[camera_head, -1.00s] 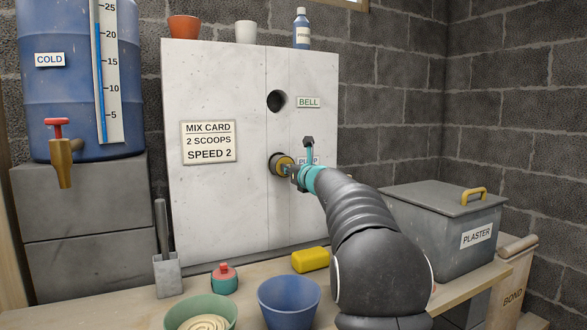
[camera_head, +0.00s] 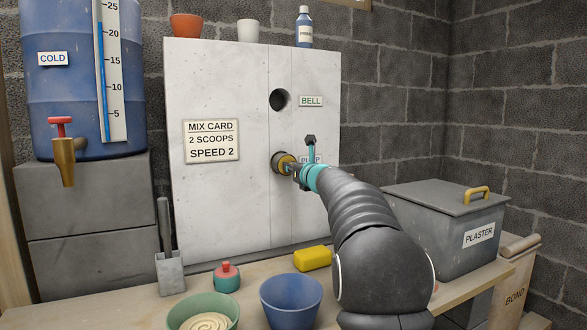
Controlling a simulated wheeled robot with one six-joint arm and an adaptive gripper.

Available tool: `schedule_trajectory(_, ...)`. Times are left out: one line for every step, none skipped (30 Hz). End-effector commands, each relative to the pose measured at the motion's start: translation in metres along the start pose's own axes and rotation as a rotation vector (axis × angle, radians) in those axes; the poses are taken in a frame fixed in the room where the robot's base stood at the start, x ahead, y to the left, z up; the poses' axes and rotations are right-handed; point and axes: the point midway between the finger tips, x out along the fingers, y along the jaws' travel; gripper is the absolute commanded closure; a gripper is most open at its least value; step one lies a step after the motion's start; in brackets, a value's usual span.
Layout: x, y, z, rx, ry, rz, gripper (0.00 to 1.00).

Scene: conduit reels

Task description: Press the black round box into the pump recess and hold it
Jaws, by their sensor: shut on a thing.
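The black round box (camera_head: 277,161), with a yellow face toward me, sits at the pump recess in the white panel (camera_head: 240,95). The recess itself is hidden behind the box, so I cannot tell how deep the box sits. My gripper (camera_head: 296,169) is shut on the box and reaches it from the front right. The PUMP label (camera_head: 305,160) beside it is partly covered by my gripper.
An open round hole (camera_head: 280,100) beside the BELL label is above. On the bench are a blue bowl (camera_head: 291,300), a green bowl (camera_head: 203,310), a yellow block (camera_head: 313,258) and a red-topped jar (camera_head: 227,277). A grey PLASTER bin (camera_head: 440,235) stands right.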

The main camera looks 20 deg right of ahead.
Motion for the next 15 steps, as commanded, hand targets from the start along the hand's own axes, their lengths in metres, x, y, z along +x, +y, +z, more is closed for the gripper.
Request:
schedule_trajectory(0.0008,0.0002,0.0005,0.0,0.0,0.0,1.0)
schedule_trajectory(0.0012,0.0002,0.0007,0.0,0.0,0.0,1.0)
schedule_trajectory(0.002,0.0002,0.0008,0.0,0.0,0.0,1.0)
schedule_trajectory(0.0026,0.0002,0.0009,0.0,0.0,0.0,1.0)
schedule_trajectory(0.0033,0.0003,0.0009,0.0,0.0,0.0,1.0)
schedule_trajectory(0.0042,0.0003,0.001,0.0,0.0,0.0,1.0)
schedule_trajectory(0.0049,0.0002,0.0009,0.0,0.0,0.0,1.0)
schedule_trajectory(0.0056,0.0002,0.0008,0.0,0.0,0.0,1.0)
schedule_trajectory(0.0065,0.0002,0.0007,0.0,0.0,0.0,1.0)
schedule_trajectory(0.0072,0.0002,0.0006,0.0,0.0,0.0,1.0)
schedule_trajectory(0.0078,0.0002,0.0006,0.0,0.0,0.0,1.0)
schedule_trajectory(0.0087,0.0002,0.0005,0.001,0.0,0.0,1.0)
schedule_trajectory(0.0093,0.0002,0.0005,0.001,0.0,0.0,1.0)
schedule_trajectory(0.0099,0.0002,0.0006,0.0,0.0,0.0,1.0)
schedule_trajectory(0.0107,0.0002,0.0006,0.001,0.0,0.0,1.0)
